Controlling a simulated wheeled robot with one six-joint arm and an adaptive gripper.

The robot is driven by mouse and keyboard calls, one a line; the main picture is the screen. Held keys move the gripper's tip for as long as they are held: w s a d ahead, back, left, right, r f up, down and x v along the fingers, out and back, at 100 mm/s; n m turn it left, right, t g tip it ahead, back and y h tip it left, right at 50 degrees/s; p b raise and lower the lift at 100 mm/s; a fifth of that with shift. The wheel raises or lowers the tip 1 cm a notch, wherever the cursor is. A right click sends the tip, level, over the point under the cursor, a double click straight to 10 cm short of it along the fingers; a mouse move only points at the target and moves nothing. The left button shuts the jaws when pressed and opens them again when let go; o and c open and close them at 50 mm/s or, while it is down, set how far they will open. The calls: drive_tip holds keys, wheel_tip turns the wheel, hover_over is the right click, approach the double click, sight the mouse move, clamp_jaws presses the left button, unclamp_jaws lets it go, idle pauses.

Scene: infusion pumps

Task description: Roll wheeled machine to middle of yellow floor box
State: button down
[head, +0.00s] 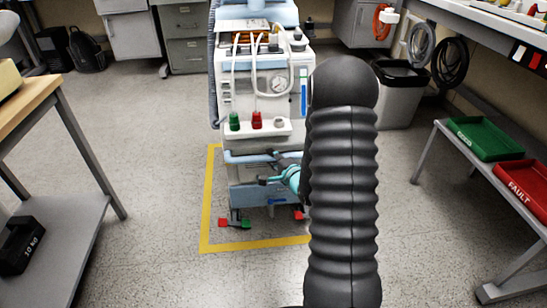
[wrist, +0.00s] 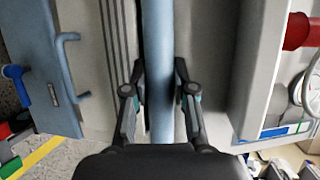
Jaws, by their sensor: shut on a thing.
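The wheeled machine (head: 262,105) is a tall white and light-blue unit with a gauge and green and red knobs. It stands upright, its lower front over the yellow floor box (head: 207,205). The box's left and near lines show, with bare floor between the machine and the near line; its far side is hidden by the machine and much of its right side by my arm. My gripper (head: 278,178) is at the machine's front. In the wrist view my gripper (wrist: 160,85) is shut on the machine's blue handle bar (wrist: 158,35). Yellow tape (wrist: 38,157) shows at lower left there.
A wooden-topped table (head: 30,82) with a grey lower shelf is on the left. A low bench with a green bin (head: 486,138) and a red bin (head: 525,185) is on the right. A waste bin (head: 400,95) and cabinets (head: 187,35) stand behind. Floor on both sides is clear.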

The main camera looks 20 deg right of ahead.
drive_tip(key=shift+d, duration=0.1)
drive_tip(key=c, duration=0.9)
unclamp_jaws()
drive_tip(key=shift+s, duration=0.1)
drive_tip(key=v, duration=1.2)
